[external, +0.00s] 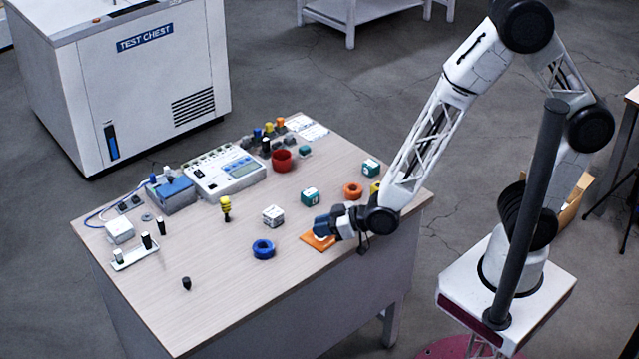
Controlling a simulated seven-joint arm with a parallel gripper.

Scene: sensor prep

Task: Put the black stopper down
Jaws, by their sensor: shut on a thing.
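My gripper (326,232) is low over the near right part of the table, at the orange square pad (311,241). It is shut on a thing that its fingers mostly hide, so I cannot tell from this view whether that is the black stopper. A small black stopper-like piece (186,283) stands alone at the table's front left, well apart from my gripper.
A blue ring (263,250) and a white cube (273,215) lie left of my gripper. Teal-and-white cubes (309,196) and an orange ring (353,190) are behind it. A red cup (281,160) and instrument box (224,172) stand farther back. The front left table (215,310) is mostly clear.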

